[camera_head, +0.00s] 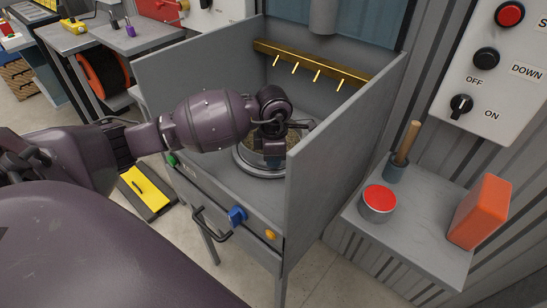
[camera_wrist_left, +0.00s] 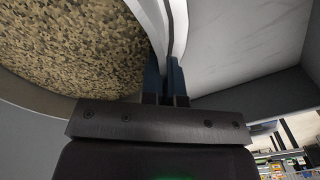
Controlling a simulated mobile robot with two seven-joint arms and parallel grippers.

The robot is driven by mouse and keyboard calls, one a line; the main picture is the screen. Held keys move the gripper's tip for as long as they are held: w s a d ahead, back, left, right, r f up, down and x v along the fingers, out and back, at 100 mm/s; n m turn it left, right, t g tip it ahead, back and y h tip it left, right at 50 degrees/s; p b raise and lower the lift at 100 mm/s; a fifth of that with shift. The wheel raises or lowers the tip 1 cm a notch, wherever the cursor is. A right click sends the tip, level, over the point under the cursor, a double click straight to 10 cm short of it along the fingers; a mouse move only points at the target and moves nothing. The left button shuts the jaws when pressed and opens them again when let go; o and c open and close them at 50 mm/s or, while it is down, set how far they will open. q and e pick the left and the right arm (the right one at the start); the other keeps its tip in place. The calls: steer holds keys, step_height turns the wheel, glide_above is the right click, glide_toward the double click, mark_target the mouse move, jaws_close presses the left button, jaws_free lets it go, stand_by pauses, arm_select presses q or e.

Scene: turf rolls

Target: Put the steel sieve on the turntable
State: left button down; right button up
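The steel sieve (camera_head: 246,156) is inside the grey booth, a round pale metal rim around speckled brown grainy matter. It fills the upper left of the left wrist view (camera_wrist_left: 75,50). My left gripper (camera_head: 274,158) reaches into the booth from the left. In the left wrist view its two dark blue fingers (camera_wrist_left: 166,85) stand close on either side of the sieve's rim, shut on it. The turntable is mostly hidden under the sieve and my wrist; I cannot tell whether the sieve touches it. My right gripper is not in view.
The booth's side panels (camera_head: 345,150) stand close to my left arm. A brass bar with nozzles (camera_head: 310,62) crosses the back. On the right, a shelf (camera_head: 405,225) holds a red-topped tin (camera_head: 378,203), a wooden-handled tool (camera_head: 407,143) and an orange block (camera_head: 480,211).

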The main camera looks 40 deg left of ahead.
arm_select(q)
steer(key=shift+f, duration=0.15)
steer(key=c, duration=1.4)
jaws_free()
steer(key=shift+o, duration=0.2)
steer(key=shift+r, duration=0.45)
step_height(320, 180, up, 10)
steer(key=shift+p, duration=0.65)
steer(key=shift+r, duration=0.75)
steer(key=shift+s+f, duration=0.1)
